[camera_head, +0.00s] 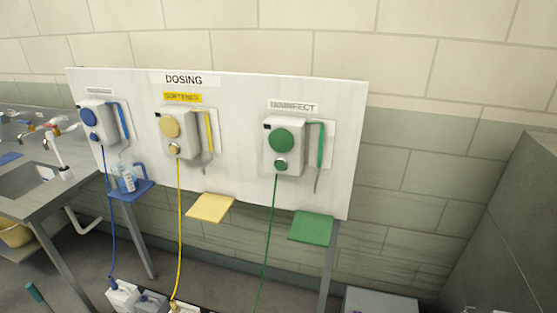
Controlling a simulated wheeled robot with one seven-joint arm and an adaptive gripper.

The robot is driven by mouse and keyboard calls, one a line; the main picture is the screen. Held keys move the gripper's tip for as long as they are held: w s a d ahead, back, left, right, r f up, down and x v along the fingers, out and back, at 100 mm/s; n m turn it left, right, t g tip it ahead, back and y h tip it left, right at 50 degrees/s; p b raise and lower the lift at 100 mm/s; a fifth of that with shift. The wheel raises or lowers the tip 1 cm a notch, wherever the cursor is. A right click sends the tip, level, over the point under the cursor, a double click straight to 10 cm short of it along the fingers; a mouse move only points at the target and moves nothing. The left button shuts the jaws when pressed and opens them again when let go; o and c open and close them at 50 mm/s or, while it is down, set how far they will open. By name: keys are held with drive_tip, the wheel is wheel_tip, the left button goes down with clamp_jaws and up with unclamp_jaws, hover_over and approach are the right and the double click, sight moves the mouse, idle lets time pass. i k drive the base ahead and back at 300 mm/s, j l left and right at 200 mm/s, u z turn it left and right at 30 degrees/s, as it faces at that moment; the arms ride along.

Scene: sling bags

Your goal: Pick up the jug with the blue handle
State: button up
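A small clear jug (127,181) stands upright on the blue shelf (133,193), below the blue dosing unit at the left of the white panel.
The white dosing panel (240,130) also carries an empty yellow shelf (211,208) and an empty green shelf (312,228). Coloured hoses hang down to containers (122,296) on the floor. A steel sink counter (50,195) is at left, a grey partition (515,220) at right.

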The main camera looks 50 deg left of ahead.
sight(124, 173)
drive_tip(key=u, duration=2.95)
drive_tip(key=i+j+z, duration=0.5)
drive_tip(key=i+j, duration=0.4)
drive_tip(key=i, duration=0.35)
drive_tip(key=i+j+z, duration=0.45)
drive_tip(key=i+j, duration=0.6)
drive_tip(key=j, duration=0.3)
